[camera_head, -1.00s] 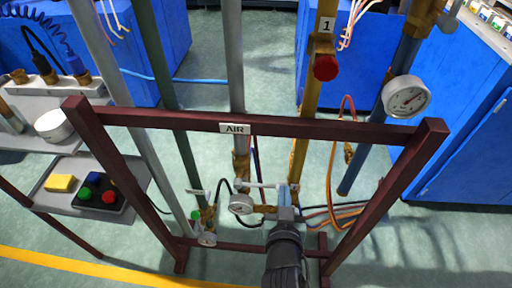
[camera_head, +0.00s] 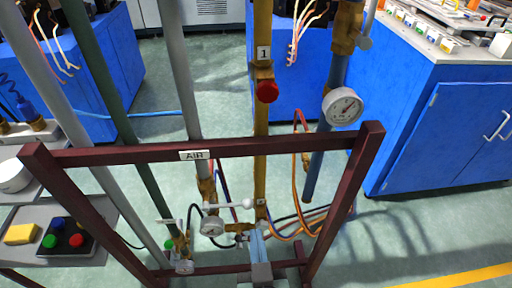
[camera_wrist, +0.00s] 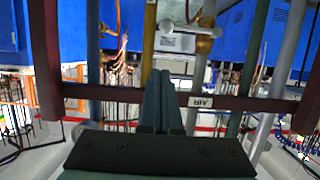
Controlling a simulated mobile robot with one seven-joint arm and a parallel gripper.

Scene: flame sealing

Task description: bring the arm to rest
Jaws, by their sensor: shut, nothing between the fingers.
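My gripper (camera_head: 257,240) shows at the bottom middle of the head view, its pale blue fingers together and empty. In the wrist view its two dark fingers (camera_wrist: 156,100) point up the picture side by side. The dark red pipe frame (camera_head: 115,153) with the AIR label (camera_head: 195,155) stands in front of me. In the head view, my gripper appears below the frame's top bar, near the valves and small gauge (camera_head: 212,226). I cannot tell whether it touches the pipes.
A yellow pipe with a red knob (camera_head: 267,91) and a blue pipe with a gauge (camera_head: 342,106) rise beyond the frame. A grey shelf at left holds a button box (camera_head: 66,238) and a yellow block (camera_head: 20,234). Blue cabinets (camera_head: 440,130) stand behind. Green floor is open at right.

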